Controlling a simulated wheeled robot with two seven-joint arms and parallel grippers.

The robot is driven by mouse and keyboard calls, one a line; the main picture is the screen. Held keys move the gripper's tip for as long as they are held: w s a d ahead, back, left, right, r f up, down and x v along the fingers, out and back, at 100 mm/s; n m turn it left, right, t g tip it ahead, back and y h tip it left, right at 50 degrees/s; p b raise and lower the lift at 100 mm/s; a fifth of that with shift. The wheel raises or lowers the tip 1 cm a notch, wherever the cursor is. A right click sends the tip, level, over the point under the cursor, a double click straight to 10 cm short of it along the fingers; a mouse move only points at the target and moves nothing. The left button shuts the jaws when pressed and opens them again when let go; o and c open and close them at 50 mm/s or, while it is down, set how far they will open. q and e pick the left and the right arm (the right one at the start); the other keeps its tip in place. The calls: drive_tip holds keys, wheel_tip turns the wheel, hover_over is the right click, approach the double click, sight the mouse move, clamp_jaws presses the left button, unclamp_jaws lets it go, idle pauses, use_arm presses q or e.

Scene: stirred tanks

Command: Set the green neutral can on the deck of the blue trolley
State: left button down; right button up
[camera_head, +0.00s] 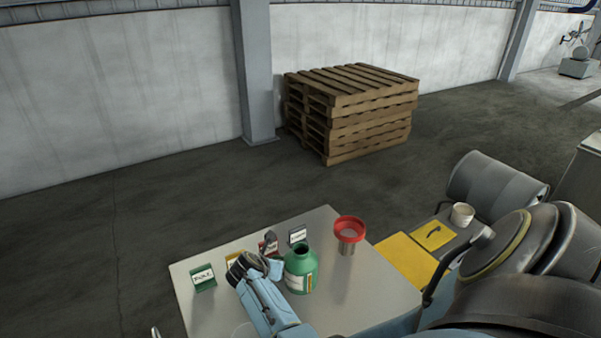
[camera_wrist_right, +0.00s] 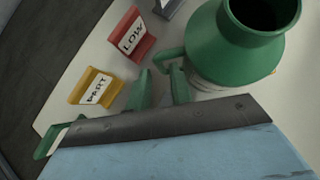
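The green can (camera_head: 301,270) stands upright on the pale bench top (camera_head: 215,320), with a white label on its front. It also shows in the right wrist view (camera_wrist_right: 236,48), its round mouth towards the camera and its handle on the left. My right gripper (camera_head: 276,268) is at the can's left side, low over the bench. In the right wrist view its two fingers (camera_wrist_right: 160,88) stand apart beside the handle; I cannot tell whether they touch it. My left gripper is not clearly in view. I cannot make out a blue trolley or its deck.
A red funnel (camera_head: 349,230) stands right of the can. A green sign (camera_head: 203,279), a yellow sign (camera_wrist_right: 92,87) and a red LOW sign (camera_wrist_right: 132,34) stand close by. Yellow panels (camera_head: 407,262) and grey drums (camera_head: 497,180) are at the right. Pallets (camera_head: 350,110) stand behind, with open floor between.

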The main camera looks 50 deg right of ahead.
drive_tip(key=shift+b+x, duration=0.45)
drive_tip(key=shift+x, duration=1.1)
clamp_jaws()
drive_tip(key=shift+w+r, duration=0.1)
drive_tip(key=shift+r, duration=0.05)
